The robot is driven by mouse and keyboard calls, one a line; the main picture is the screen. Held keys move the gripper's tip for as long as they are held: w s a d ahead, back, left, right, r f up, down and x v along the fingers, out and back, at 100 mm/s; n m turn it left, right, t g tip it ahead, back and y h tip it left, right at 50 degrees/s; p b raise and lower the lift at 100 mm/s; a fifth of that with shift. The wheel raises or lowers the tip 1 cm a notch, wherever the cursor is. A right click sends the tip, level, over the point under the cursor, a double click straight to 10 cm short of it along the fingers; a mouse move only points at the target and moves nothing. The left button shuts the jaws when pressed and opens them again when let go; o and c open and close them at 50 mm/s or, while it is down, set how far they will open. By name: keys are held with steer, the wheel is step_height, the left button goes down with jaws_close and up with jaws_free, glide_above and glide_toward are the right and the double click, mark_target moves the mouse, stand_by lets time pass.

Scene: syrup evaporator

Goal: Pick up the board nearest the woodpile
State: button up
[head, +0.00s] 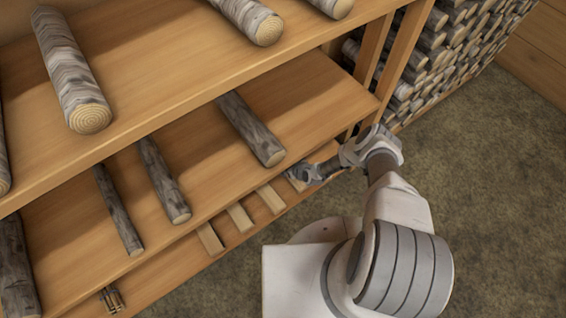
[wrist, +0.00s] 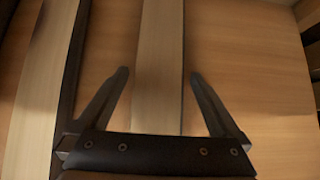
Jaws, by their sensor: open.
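Several short pale boards lie in a row on the lowest shelf in the head view. The one nearest the woodpile (head: 440,62) is a board (head: 296,183) at the right end of the row, partly hidden by my gripper. My gripper (head: 308,173) is low over that end of the row. In the wrist view my gripper (wrist: 158,76) is open, with a pale board (wrist: 160,45) running lengthwise between its two fingers. There are gaps between the fingers and the board's sides. Another board (wrist: 35,105) lies to the left.
Other boards (head: 270,199) (head: 240,217) (head: 210,238) lie left along the shelf. The middle shelf (head: 310,95) with dark logs (head: 250,128) overhangs from behind. Small metal items (head: 111,298) sit at the lower left. The floor (head: 490,170) at right is clear.

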jaws_close()
stand_by(0.4)
steer(key=shift+r, duration=0.1)
